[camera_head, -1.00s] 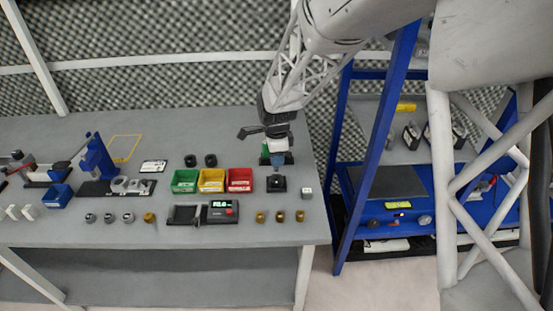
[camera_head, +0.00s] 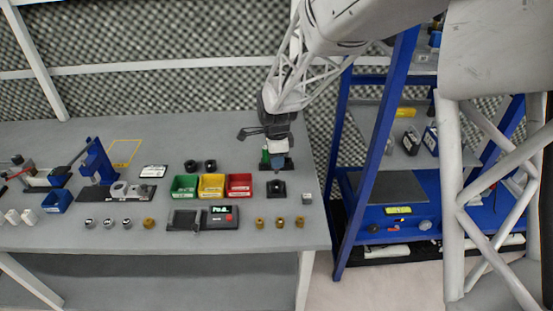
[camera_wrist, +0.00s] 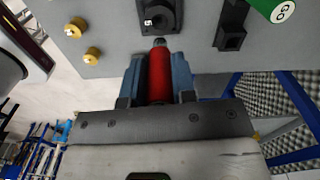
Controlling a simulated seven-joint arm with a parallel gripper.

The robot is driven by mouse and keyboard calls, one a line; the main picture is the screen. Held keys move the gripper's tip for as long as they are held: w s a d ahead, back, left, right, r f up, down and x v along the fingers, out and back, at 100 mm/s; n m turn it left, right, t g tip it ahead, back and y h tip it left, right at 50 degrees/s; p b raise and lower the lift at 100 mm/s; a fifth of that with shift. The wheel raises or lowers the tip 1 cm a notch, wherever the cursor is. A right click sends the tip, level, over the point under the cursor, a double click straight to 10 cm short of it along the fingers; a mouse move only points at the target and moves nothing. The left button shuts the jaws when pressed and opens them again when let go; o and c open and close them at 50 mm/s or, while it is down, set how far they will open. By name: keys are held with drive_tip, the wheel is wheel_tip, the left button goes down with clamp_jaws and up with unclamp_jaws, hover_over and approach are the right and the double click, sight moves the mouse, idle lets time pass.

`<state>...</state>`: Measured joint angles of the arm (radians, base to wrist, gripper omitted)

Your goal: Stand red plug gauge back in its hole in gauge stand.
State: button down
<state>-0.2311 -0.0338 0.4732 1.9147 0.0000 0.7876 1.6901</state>
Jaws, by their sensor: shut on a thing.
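In the wrist view the red plug gauge (camera_wrist: 159,75) is between the blue fingers of my gripper (camera_wrist: 158,80), which are shut on it. Its grey tip points away from the gripper, towards the table. A dark stand (camera_wrist: 232,32) with a square raised socket lies to the upper right, and appears to be the gauge stand. A green gauge marked GO (camera_wrist: 272,8) is beside it. The gauge tip appears apart from the socket. In the head view my gripper (camera_head: 278,162) is over the right of the table, beside the green gauge (camera_head: 265,157); the red gauge is hidden.
A black flanged block with a round bore (camera_wrist: 160,16) lies just beyond the gauge tip in the wrist view; it also shows in the head view (camera_head: 276,189). Brass pieces (camera_head: 280,223) and a small grey block (camera_head: 306,199) are near. A red bin (camera_head: 240,185) stands left.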

drive_tip(key=w+d+r, duration=0.1)
drive_tip(key=w+d, duration=0.3)
drive_tip(key=w, duration=0.8)
drive_tip(key=shift+d+r, duration=0.15)
drive_tip(key=shift+r, duration=0.15)
drive_tip(key=shift+f, duration=0.15)
drive_tip(key=shift+f, duration=2.7)
drive_tip(key=shift+f, duration=1.85)
drive_tip(key=c, duration=0.8)
unclamp_jaws()
drive_tip(key=shift+c, duration=0.2)
wheel_tip(320, 180, up, 8)
